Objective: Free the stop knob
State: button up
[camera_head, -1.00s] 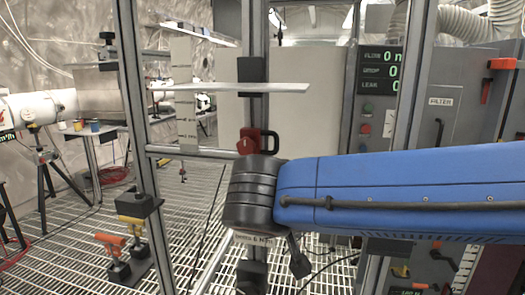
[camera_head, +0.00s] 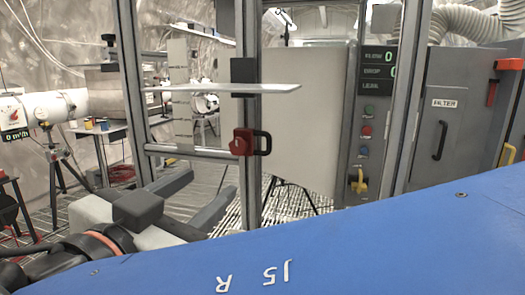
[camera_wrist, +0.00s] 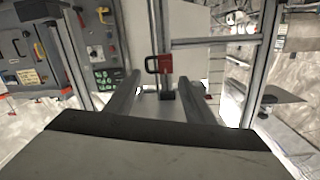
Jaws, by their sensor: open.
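No part is plainly marked as the stop knob. A red block with a dark loop handle (camera_head: 243,142) sits on the upright metal post, and it also shows in the wrist view (camera_wrist: 165,64). A control panel (camera_head: 352,150) at right carries a red round button (camera_head: 366,130) and a yellow-handled switch (camera_head: 358,182). My gripper (camera_head: 212,181) is open and empty at the lower left, its two dark fingers pointing towards the post. In the wrist view my gripper (camera_wrist: 158,80) has the red block beyond and between its fingertips, apparently apart from them.
Metal frame posts (camera_head: 402,100) stand in front of the panel. A pale flat bar (camera_head: 215,87) crosses the post above the red block. A grey filter cabinet (camera_head: 450,120) stands at right. Behind left are a white pipe (camera_head: 55,105) and a tripod. The floor is grating.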

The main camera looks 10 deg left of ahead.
aim_at(237, 149)
jog(key=shift+m+t+y, duration=0.3)
jog(key=shift+t, duration=0.1)
jog(key=w, duration=1)
jog(key=w+r, duration=0.1)
jog(key=w, duration=0.4)
jog(key=shift+d+r, duration=0.1)
jog(key=shift+d, duration=0.2)
jog(key=shift+c, duration=0.2)
jog(key=c, duration=1)
